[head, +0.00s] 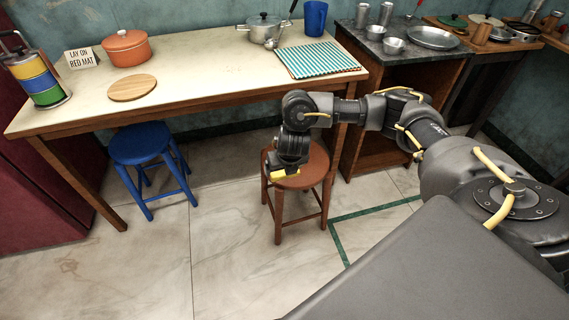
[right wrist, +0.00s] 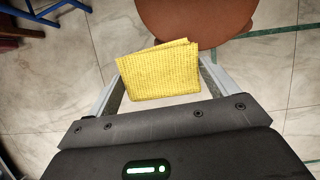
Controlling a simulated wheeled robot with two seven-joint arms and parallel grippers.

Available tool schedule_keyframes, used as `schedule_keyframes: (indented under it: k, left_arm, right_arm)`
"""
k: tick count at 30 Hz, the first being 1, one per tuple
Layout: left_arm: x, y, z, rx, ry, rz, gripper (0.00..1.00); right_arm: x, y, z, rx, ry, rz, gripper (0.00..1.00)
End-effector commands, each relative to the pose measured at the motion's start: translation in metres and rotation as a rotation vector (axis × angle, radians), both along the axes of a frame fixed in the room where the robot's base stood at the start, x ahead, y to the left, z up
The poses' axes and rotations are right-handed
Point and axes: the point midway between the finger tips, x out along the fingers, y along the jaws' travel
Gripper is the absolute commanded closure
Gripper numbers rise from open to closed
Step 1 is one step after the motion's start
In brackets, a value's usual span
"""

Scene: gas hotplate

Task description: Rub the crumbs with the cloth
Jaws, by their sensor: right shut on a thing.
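The cloth is yellow, folded and waffle-textured; it shows in the right wrist view (right wrist: 158,72) between the two fingers of my right gripper (right wrist: 160,88). In the head view a strip of the cloth (head: 284,175) shows below my right gripper (head: 288,168), which is shut on it. The gripper points down, in front of the wooden table and in line with the brown stool (head: 305,174); I cannot tell its height over the seat. I cannot make out crumbs in either view. My left gripper is not in view.
The table (head: 200,70) carries an orange pot (head: 126,48), round board (head: 132,88), tiered tin (head: 38,78), sign (head: 80,58), steel pot (head: 264,28), blue cup (head: 315,18) and striped mat (head: 317,60). A blue stool (head: 140,142) stands beneath. A dark-topped stand (head: 385,55) is at right.

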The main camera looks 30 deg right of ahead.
Motion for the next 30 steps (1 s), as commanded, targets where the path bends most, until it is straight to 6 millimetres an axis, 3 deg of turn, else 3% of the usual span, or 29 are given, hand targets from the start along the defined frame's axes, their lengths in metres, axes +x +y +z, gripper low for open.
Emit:
schedule_keyframes:
  k: [8, 14, 20, 27, 30]
  left_arm:
    - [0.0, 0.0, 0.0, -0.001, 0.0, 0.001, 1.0]
    - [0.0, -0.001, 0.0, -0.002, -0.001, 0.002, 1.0]
    - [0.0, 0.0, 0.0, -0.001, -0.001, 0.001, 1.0]
    - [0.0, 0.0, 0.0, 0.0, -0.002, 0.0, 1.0]
    - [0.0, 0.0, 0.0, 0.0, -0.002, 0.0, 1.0]
  right_arm:
    - [0.002, 0.021, 0.009, -0.005, -0.009, -0.165, 0.32]
    - [-0.002, 0.051, 0.022, -0.009, -0.012, -0.521, 0.32]
    - [-0.012, 0.078, 0.049, -0.006, -0.014, -1.098, 0.32]
    - [-0.032, 0.098, 0.106, 0.005, -0.003, -2.043, 0.32]
    - [-0.039, 0.101, 0.129, 0.004, 0.004, -2.356, 0.32]
